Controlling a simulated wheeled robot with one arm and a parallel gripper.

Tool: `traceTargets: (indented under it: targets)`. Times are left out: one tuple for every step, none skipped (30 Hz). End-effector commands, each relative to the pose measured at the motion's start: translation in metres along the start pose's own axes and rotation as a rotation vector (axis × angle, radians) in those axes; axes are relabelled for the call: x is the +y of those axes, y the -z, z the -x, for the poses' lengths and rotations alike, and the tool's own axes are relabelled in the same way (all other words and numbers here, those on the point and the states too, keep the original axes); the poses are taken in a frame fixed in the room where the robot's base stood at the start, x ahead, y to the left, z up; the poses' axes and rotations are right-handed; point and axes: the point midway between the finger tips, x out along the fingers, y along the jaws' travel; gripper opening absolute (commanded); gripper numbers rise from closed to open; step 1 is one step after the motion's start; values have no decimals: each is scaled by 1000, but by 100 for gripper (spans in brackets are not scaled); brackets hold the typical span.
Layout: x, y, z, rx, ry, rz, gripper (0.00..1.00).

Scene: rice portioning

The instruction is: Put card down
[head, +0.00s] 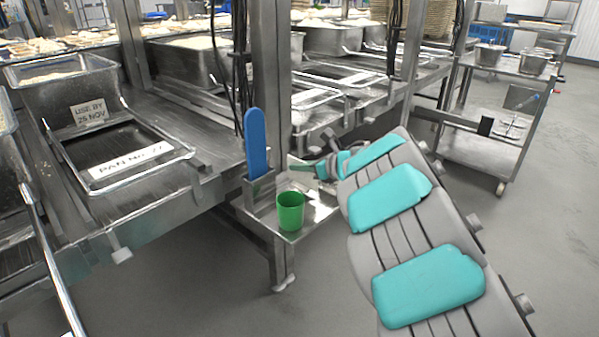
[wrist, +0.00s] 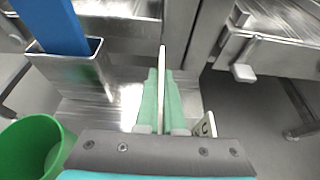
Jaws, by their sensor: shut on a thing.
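My gripper (wrist: 161,100) has pale green fingers pressed together on a thin whitish card (wrist: 162,58), seen edge-on and upright between them in the wrist view. The card's face is hidden from this angle. In the head view my gripper (head: 322,168) is over the right part of a small steel shelf (head: 318,207), right of a green cup (head: 290,211). I cannot tell whether the card touches the shelf.
A blue paddle (head: 256,145) stands in a steel holder (head: 259,190) left of the cup. A small lettered plate (wrist: 205,127) shows right of my fingers. Steel counters with pans (head: 65,80) lie behind and left. A trolley (head: 490,150) stands at the right.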

Motion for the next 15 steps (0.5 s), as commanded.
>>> traceTargets:
  targets:
    - [1,7,-3,2,-2,-4,0]
    - [1,10,-4,2,-2,-4,0]
    - [1,13,-5,2,-1,-4,0]
    - [0,15,-6,2,0,-3,0]
    - [0,16,-6,2,0,-2,0]
    - [0,16,-6,2,0,-1,0]
    - [0,16,-6,2,1,-1,0]
    - [0,16,-6,1,1,0,0]
    - [0,16,-6,1,1,0,0]
    - [0,16,-6,1,0,0,0]
    - [0,16,-6,1,0,0,0]
    - [0,16,-6,1,0,0,0]
    - [0,16,-6,1,0,0,0]
    - [0,17,-6,1,1,0,0]
    - [0,18,-7,1,1,0,0]
